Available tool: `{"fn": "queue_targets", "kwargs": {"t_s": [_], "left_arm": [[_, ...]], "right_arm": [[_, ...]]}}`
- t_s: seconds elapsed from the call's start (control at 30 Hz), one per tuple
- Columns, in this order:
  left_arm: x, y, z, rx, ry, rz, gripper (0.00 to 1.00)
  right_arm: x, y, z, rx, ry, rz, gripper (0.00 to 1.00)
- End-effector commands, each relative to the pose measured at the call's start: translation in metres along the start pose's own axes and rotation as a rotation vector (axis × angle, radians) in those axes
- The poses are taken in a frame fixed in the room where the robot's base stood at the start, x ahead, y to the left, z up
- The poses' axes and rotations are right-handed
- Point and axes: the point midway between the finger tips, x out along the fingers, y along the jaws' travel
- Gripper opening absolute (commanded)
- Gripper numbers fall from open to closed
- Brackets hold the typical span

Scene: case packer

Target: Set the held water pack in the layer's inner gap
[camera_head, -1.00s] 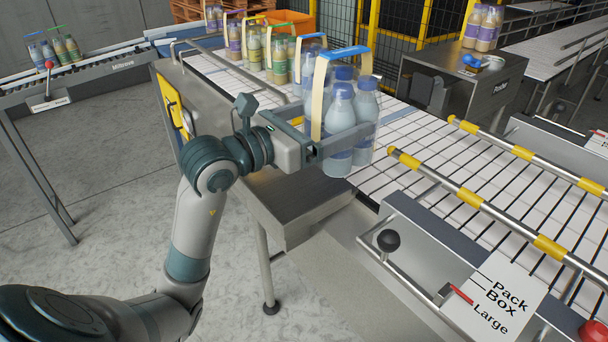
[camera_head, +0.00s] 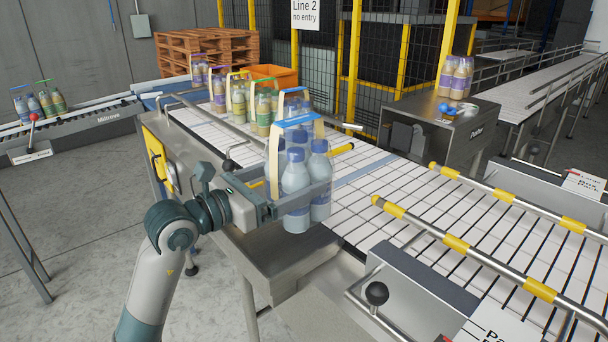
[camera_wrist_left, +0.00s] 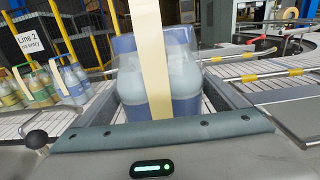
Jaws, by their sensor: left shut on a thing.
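My left gripper (camera_head: 292,199) is shut on the held water pack (camera_head: 296,180), several clear bottles with blue caps and a pale carry strap with a blue top. The pack hangs upright in front of the white slatted conveyor, near its left side. In the left wrist view the pack (camera_wrist_left: 188,85) stands between the two jaws, with the strap (camera_wrist_left: 152,60) running down its near face. The bottles' lower ends are hidden there by the gripper body. The layer and its gap show in neither view. My right gripper is not in view.
Several strapped packs (camera_head: 240,101) queue on the conveyor (camera_head: 400,200) behind the held pack. Yellow-banded rails (camera_head: 455,243) run along its right part. A black knob (camera_head: 376,293) stands at the near edge. More bottles (camera_head: 455,78) stand on a grey machine at the right.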

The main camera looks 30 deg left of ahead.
Motion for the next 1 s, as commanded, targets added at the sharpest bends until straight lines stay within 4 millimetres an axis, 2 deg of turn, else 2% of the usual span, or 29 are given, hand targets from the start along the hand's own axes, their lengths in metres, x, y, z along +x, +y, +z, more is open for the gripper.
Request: {"fn": "queue_targets", "kwargs": {"t_s": [0.2, 0.4, 0.57, 1.0], "left_arm": [[-0.011, 0.032, -0.017, 0.0, -0.001, 0.003, 0.28], [-0.018, 0.052, -0.03, 0.001, -0.005, 0.002, 0.28], [-0.02, 0.059, -0.033, 0.003, -0.007, 0.002, 0.28], [-0.02, 0.058, -0.038, -0.001, -0.006, 0.0, 0.28]], "right_arm": [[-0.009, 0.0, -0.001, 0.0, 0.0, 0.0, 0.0], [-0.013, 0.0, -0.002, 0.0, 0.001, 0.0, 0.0], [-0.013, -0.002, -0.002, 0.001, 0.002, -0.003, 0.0], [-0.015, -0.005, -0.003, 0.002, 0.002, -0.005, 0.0]]}}
